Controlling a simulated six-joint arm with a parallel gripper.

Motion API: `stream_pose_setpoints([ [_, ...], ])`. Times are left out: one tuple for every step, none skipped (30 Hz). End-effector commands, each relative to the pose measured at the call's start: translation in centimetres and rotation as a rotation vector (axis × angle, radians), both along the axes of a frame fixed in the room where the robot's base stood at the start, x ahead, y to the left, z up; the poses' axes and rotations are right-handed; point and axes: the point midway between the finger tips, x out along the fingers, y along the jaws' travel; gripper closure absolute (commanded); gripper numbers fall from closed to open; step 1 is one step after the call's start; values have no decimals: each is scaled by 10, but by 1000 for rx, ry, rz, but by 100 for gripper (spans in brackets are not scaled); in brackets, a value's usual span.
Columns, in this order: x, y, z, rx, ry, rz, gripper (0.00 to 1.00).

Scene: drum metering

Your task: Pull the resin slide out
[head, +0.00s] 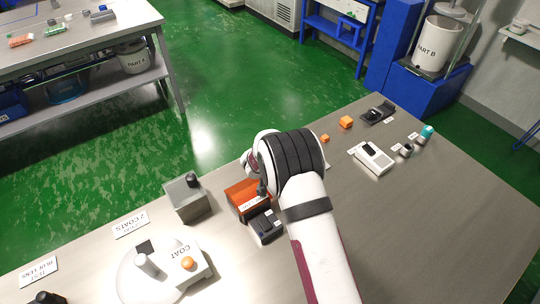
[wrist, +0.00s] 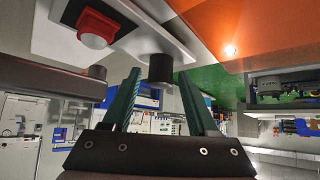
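An orange box (head: 240,192) with a white label stands on the bench just left of my arm. A small dark knob (head: 262,188) shows at its right side, partly by my wrist. In the wrist view a black cylindrical knob (wrist: 160,68) projects from a pale plate (wrist: 150,35), near an orange surface (wrist: 235,30). I cannot tell for sure that this plate is the resin slide. My gripper (wrist: 160,78) is open, its two green fingers apart on either side of the knob, with gaps visible. In the head view my arm hides the fingers.
A black block (head: 265,226) sits close in front of the orange box. A grey box (head: 187,200) with a black knob stands to its left, and a white COAT device (head: 180,262) nearer. The bench right of my arm is largely clear.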

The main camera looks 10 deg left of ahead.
Motion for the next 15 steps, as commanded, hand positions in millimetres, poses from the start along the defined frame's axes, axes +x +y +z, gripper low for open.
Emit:
stream_pose_setpoints([
  [0,0,0,0,0,0,52],
  [0,0,0,0,0,0,58],
  [0,0,0,0,0,0,65],
  [0,0,0,0,0,0,70],
  [0,0,0,0,0,0,76],
  [0,0,0,0,0,0,83],
  [0,0,0,0,0,0,88],
  [0,0,0,0,0,0,94],
  [0,0,0,0,0,0,100],
  [0,0,0,0,0,0,100],
  [0,0,0,0,0,0,100],
  [0,0,0,0,0,0,100],
  [0,0,0,0,0,0,100],
  [0,0,0,0,0,0,100],
  [0,0,0,0,0,0,100],
])
